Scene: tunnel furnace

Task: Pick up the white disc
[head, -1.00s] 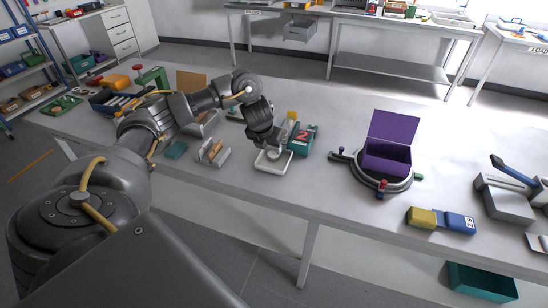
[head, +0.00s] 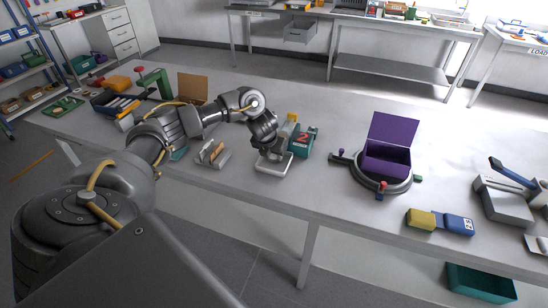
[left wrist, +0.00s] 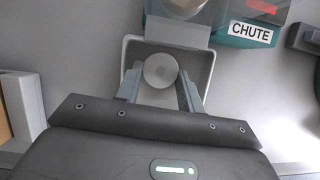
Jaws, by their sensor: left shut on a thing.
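The white disc (left wrist: 160,70) shows in the left wrist view as a pale grey-white round piece with a small mark at its centre. It lies between the two fingers of my left gripper (left wrist: 160,88), which is shut on it, over the shallow white tray (left wrist: 206,66). In the head view my left gripper (head: 272,154) points down into the white tray (head: 275,171) near the table's front edge. The disc is hidden there by the gripper. I cannot tell whether the disc still touches the tray. My right gripper is not in view.
A teal chute unit (head: 303,140) with a red 2 stands right behind the tray; its CHUTE label (left wrist: 251,32) shows up close. A small rack (head: 212,154) stands left of the tray. A purple open box (head: 388,160) sits on a round fixture to the right, with clear table between.

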